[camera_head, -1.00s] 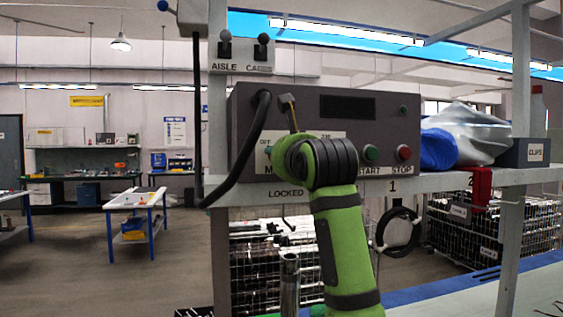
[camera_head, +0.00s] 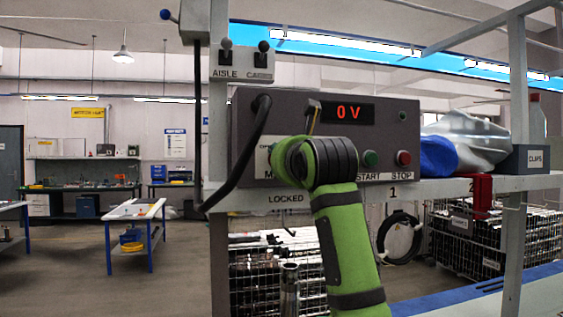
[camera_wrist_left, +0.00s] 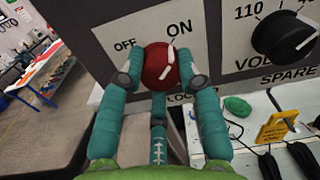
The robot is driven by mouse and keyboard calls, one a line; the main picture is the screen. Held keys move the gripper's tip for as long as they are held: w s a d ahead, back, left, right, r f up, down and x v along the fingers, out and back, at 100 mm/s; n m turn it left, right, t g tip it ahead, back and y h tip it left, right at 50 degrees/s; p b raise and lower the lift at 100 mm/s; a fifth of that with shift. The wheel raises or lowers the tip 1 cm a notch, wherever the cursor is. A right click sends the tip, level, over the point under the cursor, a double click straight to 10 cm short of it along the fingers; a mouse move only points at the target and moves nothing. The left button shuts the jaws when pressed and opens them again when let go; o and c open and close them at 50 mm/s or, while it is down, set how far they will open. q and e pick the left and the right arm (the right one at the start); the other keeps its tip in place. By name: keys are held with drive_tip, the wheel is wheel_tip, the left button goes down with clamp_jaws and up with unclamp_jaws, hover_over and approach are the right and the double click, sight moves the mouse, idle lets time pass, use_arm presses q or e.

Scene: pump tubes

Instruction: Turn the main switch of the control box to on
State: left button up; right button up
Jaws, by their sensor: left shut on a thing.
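The control box (camera_head: 375,135) is a dark grey box on a shelf in the head view, and its display (camera_head: 348,112) reads 0 V in red. In the left wrist view the main switch (camera_wrist_left: 156,62) is a round red knob on a white plate. Its white pointer mark slants up right, toward the printed ON; OFF is on the left. My left gripper (camera_wrist_left: 161,74) has its teal fingers shut on the two sides of the knob. In the head view my green left wrist hides the knob and fingers. My right gripper is not in view.
A green START button (camera_head: 370,159) and a red STOP button (camera_head: 403,158) sit right of my wrist. A black voltage knob (camera_wrist_left: 283,36) is right of the switch. A thick black cable (camera_head: 246,155) loops from the box's left. A yellow lockout tag (camera_wrist_left: 277,127) lies below.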

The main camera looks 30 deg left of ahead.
use_arm(q)
drive_tip(key=o, duration=1.1)
drive_tip(key=shift+o, duration=0.2)
drive_tip(key=shift+d, duration=0.1)
drive_tip(key=v, duration=1.2)
